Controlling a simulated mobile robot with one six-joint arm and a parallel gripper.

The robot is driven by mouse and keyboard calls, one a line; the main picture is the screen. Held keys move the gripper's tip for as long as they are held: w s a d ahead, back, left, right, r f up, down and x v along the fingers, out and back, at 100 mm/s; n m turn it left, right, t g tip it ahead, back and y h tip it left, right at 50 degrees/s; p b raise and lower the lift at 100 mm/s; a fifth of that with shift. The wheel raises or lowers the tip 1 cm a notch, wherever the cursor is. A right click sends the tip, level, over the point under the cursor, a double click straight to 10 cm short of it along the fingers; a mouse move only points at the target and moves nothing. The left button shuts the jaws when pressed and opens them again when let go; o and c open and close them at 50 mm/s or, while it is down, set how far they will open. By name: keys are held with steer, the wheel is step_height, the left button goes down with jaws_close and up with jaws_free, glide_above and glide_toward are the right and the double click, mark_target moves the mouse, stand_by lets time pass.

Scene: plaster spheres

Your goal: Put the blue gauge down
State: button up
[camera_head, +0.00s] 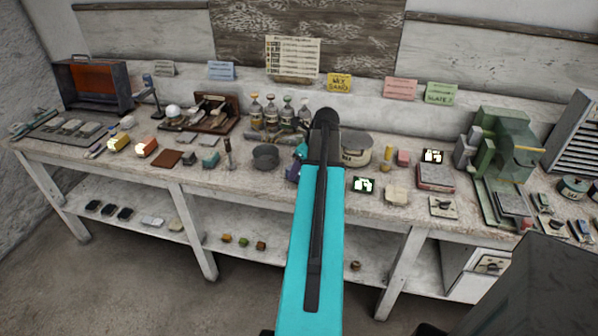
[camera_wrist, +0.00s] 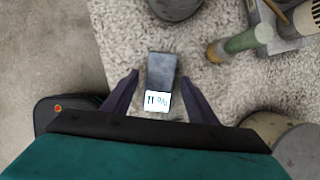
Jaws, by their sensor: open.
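The gauge (camera_wrist: 161,70) is a small dark blue-grey block with a lit white display at its near end. In the wrist view it lies between the two fingers of my gripper (camera_wrist: 160,79), on the pale speckled bench top. The fingers are spread, with a gap on each side of the gauge. In the head view my gripper (camera_head: 295,170) is low over the front part of the bench, and my arm hides most of it. I cannot make out the gauge there.
A grey pot (camera_head: 265,157) stands left of my gripper and a wide lidded tin (camera_head: 356,149) behind to the right. A lit-display block (camera_head: 363,185) lies right of my arm. A green-handled tool (camera_wrist: 245,40) is close right. The bench's front edge is near.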

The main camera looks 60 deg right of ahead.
steer(key=b+v, duration=0.1)
steer(key=v, duration=0.9)
steer(key=shift+r, duration=0.2)
steer(key=shift+s, duration=0.15)
stand_by(0.7)
